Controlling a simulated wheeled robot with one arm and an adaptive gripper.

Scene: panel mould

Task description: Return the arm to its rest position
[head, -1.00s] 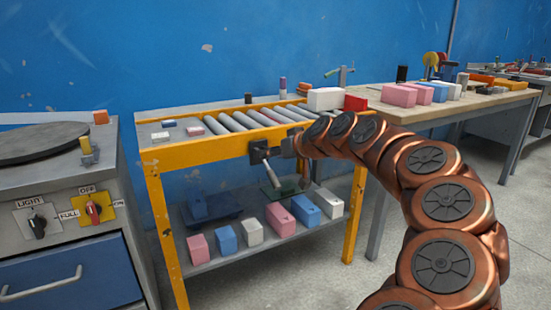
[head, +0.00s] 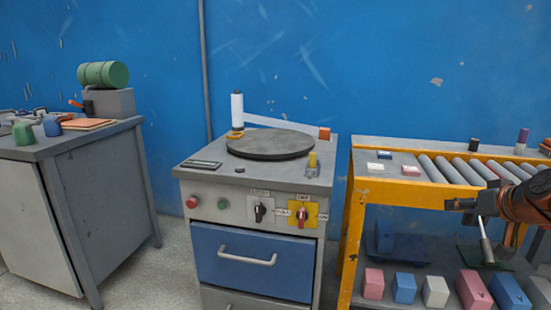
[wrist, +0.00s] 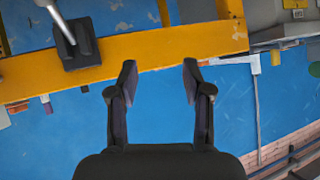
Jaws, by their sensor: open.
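My gripper (wrist: 159,80) shows in the wrist view with its two dark fingers apart and nothing between them. Beyond the fingers are a yellow beam (wrist: 150,50) and the blue wall. In the head view, my gripper (head: 462,205) is at the right edge, in front of the yellow-framed roller table (head: 380,190). A metal lever (head: 486,240) hangs just beside it. The lever (wrist: 62,22) and its black mount also show at upper left in the wrist view, apart from the fingers. Most of my copper-coloured arm is outside the head view.
A grey cabinet (head: 258,210) with a round dark plate (head: 270,145), switches and a blue drawer stands in the middle. A grey workbench (head: 100,190) is at left. Several coloured blocks, including a pink one (head: 373,284), sit on the roller table's lower shelf. Floor shows between bench and cabinet.

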